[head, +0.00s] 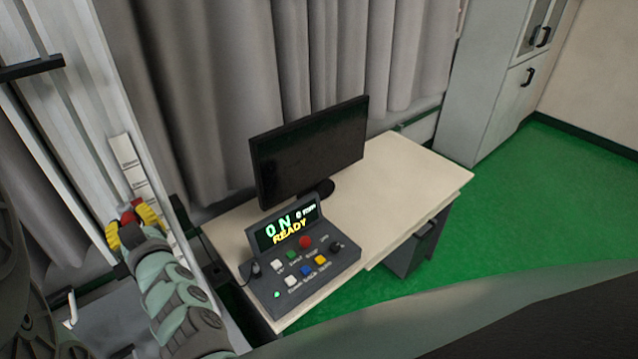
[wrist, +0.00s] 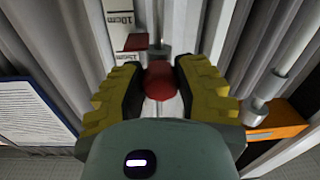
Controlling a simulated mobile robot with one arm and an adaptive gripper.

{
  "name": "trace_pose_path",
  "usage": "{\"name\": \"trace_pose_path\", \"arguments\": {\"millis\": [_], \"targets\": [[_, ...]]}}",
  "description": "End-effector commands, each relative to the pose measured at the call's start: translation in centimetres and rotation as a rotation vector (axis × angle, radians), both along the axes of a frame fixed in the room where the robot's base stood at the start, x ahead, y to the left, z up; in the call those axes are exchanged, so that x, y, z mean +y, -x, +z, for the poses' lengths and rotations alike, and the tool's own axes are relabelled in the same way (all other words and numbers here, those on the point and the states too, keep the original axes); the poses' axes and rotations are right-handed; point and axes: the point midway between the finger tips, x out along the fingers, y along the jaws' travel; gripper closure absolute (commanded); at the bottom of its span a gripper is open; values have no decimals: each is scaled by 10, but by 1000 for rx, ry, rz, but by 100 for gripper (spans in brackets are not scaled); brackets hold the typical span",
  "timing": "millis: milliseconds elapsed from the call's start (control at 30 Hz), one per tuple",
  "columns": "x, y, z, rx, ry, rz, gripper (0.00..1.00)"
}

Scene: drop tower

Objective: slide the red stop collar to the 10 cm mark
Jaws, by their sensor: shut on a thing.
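The red stop collar shows as a round red knob (wrist: 160,82) and a flat red pointer (wrist: 136,42) in the wrist view. My gripper (wrist: 158,85) has its yellow-padded fingers shut on the knob, one on each side.
A desk (head: 405,185) with a dark monitor (head: 308,150) and a control box (head: 300,262) stands right of the tower. The box's display reads 0 N, 0 mm, READY. A metal rod (wrist: 285,45) and an orange block (wrist: 280,130) are right of the gripper.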

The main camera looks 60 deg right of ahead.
Motion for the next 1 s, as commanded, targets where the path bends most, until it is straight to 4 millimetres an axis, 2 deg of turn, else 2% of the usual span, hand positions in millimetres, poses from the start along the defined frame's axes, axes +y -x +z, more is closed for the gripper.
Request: {"name": "trace_pose_path", "arguments": {"millis": [33,100,533,567,833,1000], "targets": [[-2,1,-16,9,-3,-6,100],[-2,1,-21,8,-3,-5,100],[0,0,-22,4,-1,-2,100],[0,0,-22,4,-1,-2,64],[1,0,-21,1,1,1,37],[1,0,-21,1,1,2,35]]}}
